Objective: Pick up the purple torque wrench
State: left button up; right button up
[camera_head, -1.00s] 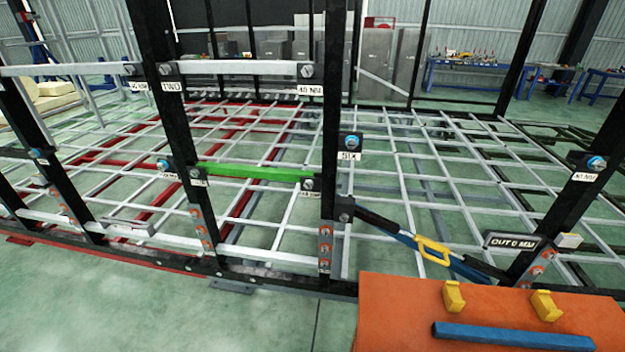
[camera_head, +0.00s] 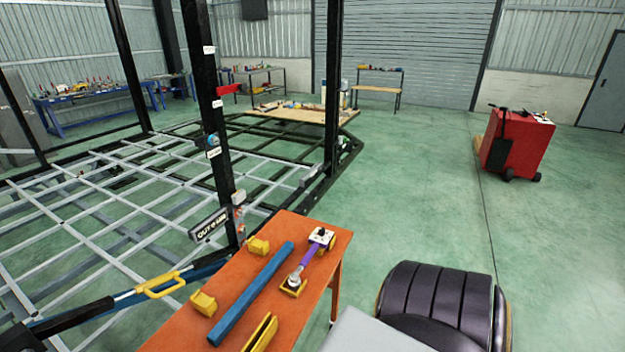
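The purple torque wrench (camera_head: 307,257) lies on the orange table (camera_head: 335,238) near its right edge. Neither of my grippers is in view.
A long blue bar (camera_head: 250,293) lies left of the wrench, with yellow brackets (camera_head: 258,245) beside it. The trailer chassis (camera_head: 115,185) with black posts stands left of the table. A black padded seat-like object (camera_head: 440,303) is at the lower right. A red cart (camera_head: 517,145) stands on open floor.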

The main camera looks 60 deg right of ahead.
aim_at(294, 281)
jog(key=z, duration=1.85)
